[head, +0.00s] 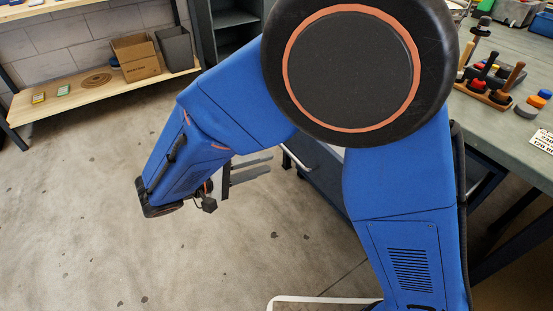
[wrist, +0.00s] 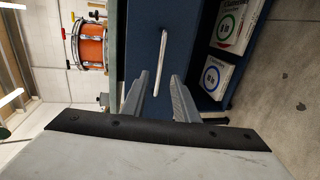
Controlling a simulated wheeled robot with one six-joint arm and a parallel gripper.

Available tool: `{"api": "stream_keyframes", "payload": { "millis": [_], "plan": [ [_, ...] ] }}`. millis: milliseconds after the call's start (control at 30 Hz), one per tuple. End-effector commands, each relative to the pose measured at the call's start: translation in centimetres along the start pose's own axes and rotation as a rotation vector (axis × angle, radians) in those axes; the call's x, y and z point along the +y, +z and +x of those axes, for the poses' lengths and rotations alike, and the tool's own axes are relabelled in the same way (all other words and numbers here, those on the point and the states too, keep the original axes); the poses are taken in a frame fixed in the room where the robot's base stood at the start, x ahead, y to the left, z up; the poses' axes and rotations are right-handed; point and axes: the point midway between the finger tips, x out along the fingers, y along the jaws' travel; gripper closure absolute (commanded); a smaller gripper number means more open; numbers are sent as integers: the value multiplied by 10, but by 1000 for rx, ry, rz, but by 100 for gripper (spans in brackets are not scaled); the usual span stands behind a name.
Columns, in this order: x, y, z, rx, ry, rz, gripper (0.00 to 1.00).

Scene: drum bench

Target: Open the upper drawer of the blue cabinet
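The blue cabinet (wrist: 190,35) fills the upper middle of the wrist view, which is turned on its side. Its drawer front (wrist: 143,30) carries a pale bar handle (wrist: 161,62) and looks shut. In the head view the cabinet (head: 330,180) is mostly hidden behind my arm, with the handle (head: 296,158) showing at its left. My gripper (wrist: 158,82) is open, its two grey fingers apart, with the handle lined up between them in the wrist view. The gripper (head: 271,165) also shows in the head view, just left of the handle. I cannot tell whether it touches.
An open compartment beside the drawer holds boxes (wrist: 232,25) with ring prints. An orange drum (wrist: 90,46) is at the left of the wrist view. The workbench (head: 500,125) with tools stands at right. A wooden shelf (head: 95,92) stands at left. The floor (head: 150,250) is clear.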

Motion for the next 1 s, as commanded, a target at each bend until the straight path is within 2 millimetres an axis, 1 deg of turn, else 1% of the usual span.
{"api": "stream_keyframes", "payload": {
  "millis": [33,200,300,433,633,1000],
  "plan": [
    [0,-1,-12,3,0,1,73],
    [0,-1,-44,2,0,1,73],
    [0,0,-61,2,0,1,73],
    [0,0,-76,2,-1,1,73],
    [0,0,-86,0,1,0,73],
    [0,0,-86,0,1,1,73]
  ]
}}
